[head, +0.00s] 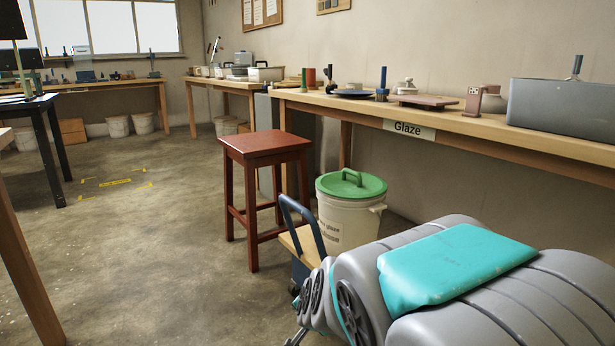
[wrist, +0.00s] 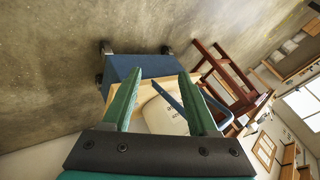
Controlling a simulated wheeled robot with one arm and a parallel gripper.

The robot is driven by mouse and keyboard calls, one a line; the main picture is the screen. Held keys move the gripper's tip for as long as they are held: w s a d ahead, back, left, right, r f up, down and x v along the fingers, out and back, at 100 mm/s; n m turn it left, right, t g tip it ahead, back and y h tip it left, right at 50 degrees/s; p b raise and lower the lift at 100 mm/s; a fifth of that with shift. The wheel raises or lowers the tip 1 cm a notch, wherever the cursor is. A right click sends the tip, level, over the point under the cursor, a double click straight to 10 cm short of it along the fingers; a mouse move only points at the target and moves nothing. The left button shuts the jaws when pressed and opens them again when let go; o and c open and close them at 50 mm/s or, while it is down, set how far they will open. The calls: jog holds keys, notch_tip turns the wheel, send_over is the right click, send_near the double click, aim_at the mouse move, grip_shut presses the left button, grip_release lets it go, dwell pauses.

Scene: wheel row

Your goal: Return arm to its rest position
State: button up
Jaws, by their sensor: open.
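My gripper (wrist: 160,92) shows in the wrist view with its two green fingers spread apart and nothing between them. Beyond the fingers are a blue and wooden wheeled cart (wrist: 145,68) and a white bucket, both partly hidden by the fingers. In the head view my grey arm with a teal panel fills the lower right. The gripper itself cannot be made out in the head view.
A red-brown stool (head: 264,145) stands mid-floor beside a white bucket with a green lid (head: 350,205). A low cart (head: 303,240) is close to my arm. The glaze bench (head: 465,126) runs along the right wall. Open floor (head: 150,250) lies to the left.

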jog(key=s+d+n+g+h, duration=0.1)
jog(key=s+d+n+g, duration=0.3)
jog(key=s, duration=0.7)
jog(key=s+d+n+g+p, duration=0.1)
jog(key=s+d+g, duration=0.2)
jog(key=s+d, duration=0.55)
jog(key=s+d+n+g+h, duration=0.1)
jog(key=s+d+n+g, duration=0.2)
jog(key=s, duration=1.1)
notch_tip(320, 180, up, 13)
jog(key=p, duration=1.2)
jog(key=shift+w+a, duration=0.15)
jog(key=shift+w, duration=0.1)
